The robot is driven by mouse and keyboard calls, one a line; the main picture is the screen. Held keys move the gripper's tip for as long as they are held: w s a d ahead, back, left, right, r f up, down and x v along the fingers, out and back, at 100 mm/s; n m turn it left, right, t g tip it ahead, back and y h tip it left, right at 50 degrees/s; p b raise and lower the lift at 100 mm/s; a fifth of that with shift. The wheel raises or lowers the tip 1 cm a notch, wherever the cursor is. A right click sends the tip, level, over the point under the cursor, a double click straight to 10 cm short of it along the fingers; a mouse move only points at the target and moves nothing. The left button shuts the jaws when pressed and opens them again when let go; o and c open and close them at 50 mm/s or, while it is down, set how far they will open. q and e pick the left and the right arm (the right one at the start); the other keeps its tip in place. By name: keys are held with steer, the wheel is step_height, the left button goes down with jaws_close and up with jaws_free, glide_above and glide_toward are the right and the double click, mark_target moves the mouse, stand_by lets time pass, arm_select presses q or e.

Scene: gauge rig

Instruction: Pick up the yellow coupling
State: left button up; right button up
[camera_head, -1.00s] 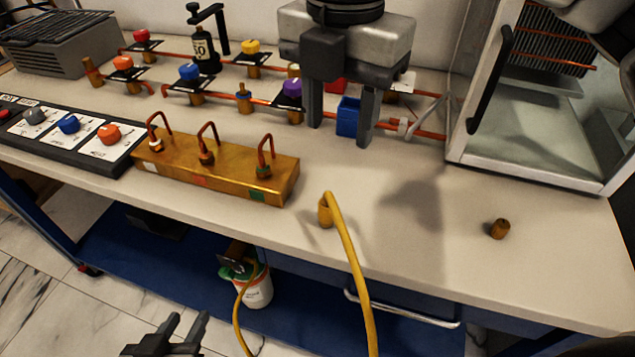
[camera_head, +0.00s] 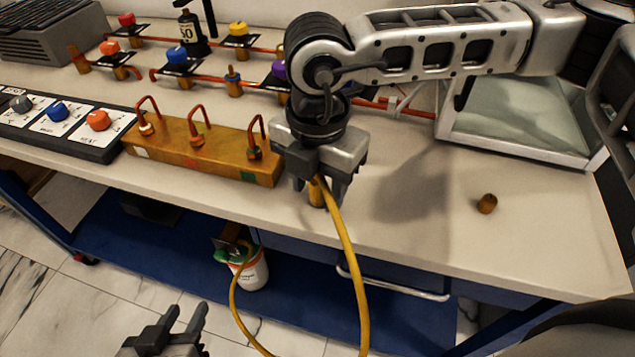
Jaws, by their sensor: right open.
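The yellow coupling (camera_head: 316,197) is on the end of the yellow hose (camera_head: 352,268) and stands on the bench near its front edge. My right gripper (camera_head: 318,188) is open and points down over it, with one finger on each side. The gripper body hides the top of the hose bend, and I cannot tell whether the fingers touch the coupling. My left gripper (camera_head: 182,324) is low at the bottom of the view, away from the bench top, with its fingers apart and nothing between them.
A brass manifold (camera_head: 200,158) with several hooked copper tubes stands close left of my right gripper. A small brass fitting (camera_head: 487,203) lies to the right on the bench (camera_head: 425,225). Valves on red pipes (camera_head: 232,80) run behind. The hose hangs past the front edge.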

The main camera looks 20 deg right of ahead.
steer(key=shift+f, duration=0.15)
jaws_close()
